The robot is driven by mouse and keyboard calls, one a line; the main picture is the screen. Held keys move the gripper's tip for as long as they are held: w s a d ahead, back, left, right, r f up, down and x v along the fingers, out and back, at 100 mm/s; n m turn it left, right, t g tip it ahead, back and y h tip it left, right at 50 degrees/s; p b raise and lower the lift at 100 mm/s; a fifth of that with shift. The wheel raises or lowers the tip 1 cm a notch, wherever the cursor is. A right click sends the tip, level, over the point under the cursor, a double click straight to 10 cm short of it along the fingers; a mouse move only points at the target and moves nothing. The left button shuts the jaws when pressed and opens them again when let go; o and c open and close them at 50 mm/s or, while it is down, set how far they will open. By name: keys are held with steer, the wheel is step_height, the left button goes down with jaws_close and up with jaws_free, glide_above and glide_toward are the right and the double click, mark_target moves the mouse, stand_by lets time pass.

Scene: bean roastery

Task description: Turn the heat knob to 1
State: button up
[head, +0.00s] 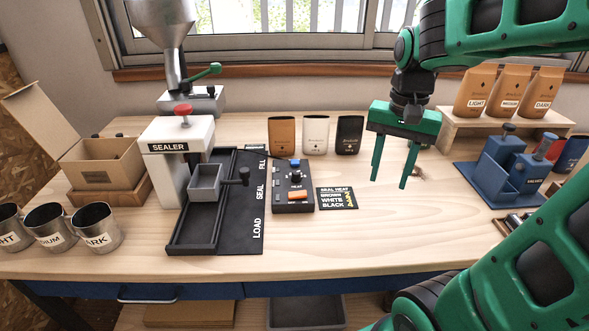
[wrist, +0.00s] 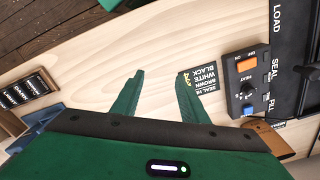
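The heat knob (head: 296,175) is a dark knob on a small black control box (head: 293,202), between a blue button and an orange switch. In the wrist view the knob (wrist: 247,89) shows at the right, beside the word HEAT; which number it points to is too small to tell. My gripper (head: 390,184) is open and empty, with its fingers pointing down above the table, to the right of the box. In the wrist view my gripper (wrist: 158,80) has its fingers well apart, with bare table between them. It touches nothing that I can see.
A black SEAL HEAT card (head: 337,198) lies right of the box. The sealer (head: 178,160) and its black slide track (head: 185,240) stand to the left. Brown, white and black bags (head: 316,135) stand behind. The table front right of the card is clear.

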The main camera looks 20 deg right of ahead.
steer(key=w+a+r+m, duration=0.2)
steer(key=w+a, duration=0.3)
steer(key=w, duration=0.4)
steer(key=m, duration=0.3)
glide_above(294, 172)
steer(key=f, duration=1)
steer(key=shift+d+f, duration=0.2)
jaws_close()
steer(key=shift+a+r, duration=0.1)
steer(key=shift+a, duration=0.1)
